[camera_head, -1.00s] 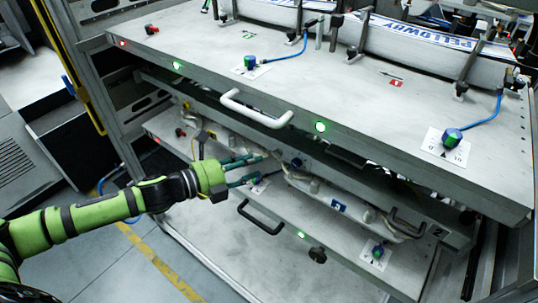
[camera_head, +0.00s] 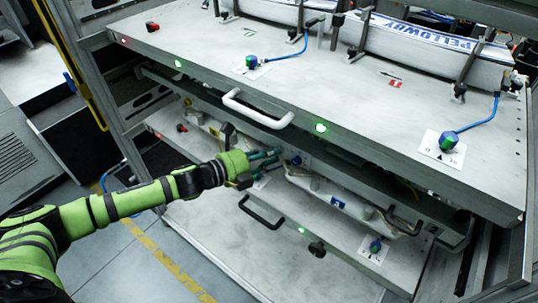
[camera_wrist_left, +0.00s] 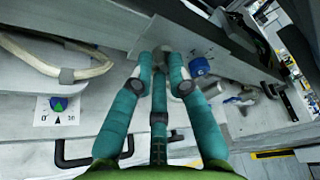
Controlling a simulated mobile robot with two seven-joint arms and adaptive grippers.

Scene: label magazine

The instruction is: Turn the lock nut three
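My left gripper (camera_head: 277,158) reaches in from the left over the lower shelf, below the upper shelf's front edge. Its teal fingers (camera_wrist_left: 161,66) are apart, with nothing visible held between them. In the left wrist view a blue round knob (camera_wrist_left: 199,67) sits just right of the fingertips, seemingly apart from them. A green and blue knob on a white scale label (camera_wrist_left: 58,104) is at the left there. In the head view a knob (camera_head: 375,247) sits on the lower shelf at right. I cannot tell which part is lock nut three. The right gripper is out of view.
The upper shelf (camera_head: 330,88) overhangs the lower one and carries two knobs (camera_head: 251,62) (camera_head: 448,141) and a pale handle (camera_head: 257,110). A black handle (camera_head: 262,214) is on the lower shelf's front. A pale pipe (camera_head: 318,188) lies right of the gripper.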

